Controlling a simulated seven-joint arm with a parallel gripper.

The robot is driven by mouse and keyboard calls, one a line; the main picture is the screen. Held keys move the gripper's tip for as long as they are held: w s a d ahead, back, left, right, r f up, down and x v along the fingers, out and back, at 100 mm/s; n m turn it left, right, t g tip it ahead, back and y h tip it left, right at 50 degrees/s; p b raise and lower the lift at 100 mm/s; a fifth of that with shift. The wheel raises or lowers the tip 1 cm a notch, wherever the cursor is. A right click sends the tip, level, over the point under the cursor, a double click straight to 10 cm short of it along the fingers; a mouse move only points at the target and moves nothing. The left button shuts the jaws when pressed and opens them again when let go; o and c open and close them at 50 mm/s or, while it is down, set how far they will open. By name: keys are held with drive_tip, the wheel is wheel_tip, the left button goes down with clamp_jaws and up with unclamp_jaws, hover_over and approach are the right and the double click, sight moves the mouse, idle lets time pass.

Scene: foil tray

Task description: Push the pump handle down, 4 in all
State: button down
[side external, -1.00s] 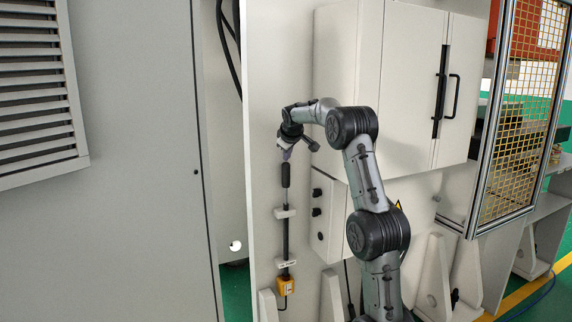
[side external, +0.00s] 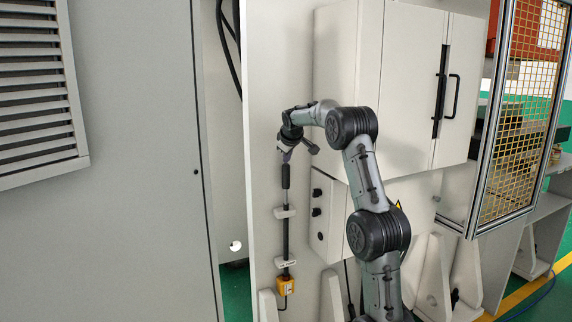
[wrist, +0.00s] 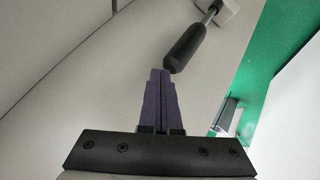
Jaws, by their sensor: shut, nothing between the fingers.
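The pump handle is a dark upright grip (side external: 286,176) on a thin rod (side external: 286,240) mounted on the pale panel in the side view. In the wrist view the dark grip (wrist: 185,48) lies just beyond my fingertips, with its rod running up to a white bracket. My gripper (side external: 286,156) is shut and empty, pointing down directly above the grip's top end. In the wrist view the closed purple fingers (wrist: 160,75) end close to the grip's near end. I cannot tell whether they touch it.
White brackets (side external: 285,212) hold the rod, and a yellow box (side external: 286,285) sits at its foot. A control box with black knobs (side external: 317,212) is to the right, below a large white cabinet (side external: 400,80). The panel left of the rod is clear.

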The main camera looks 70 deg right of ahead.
sight(288, 170)
drive_tip(key=shift+s+f, duration=0.1)
drive_tip(key=shift+f, duration=2.35)
idle(1.4)
drive_tip(key=shift+r, duration=0.1)
drive_tip(key=shift+r, duration=3.1)
drive_tip(key=shift+r, duration=0.1)
drive_tip(key=shift+r, duration=2.5)
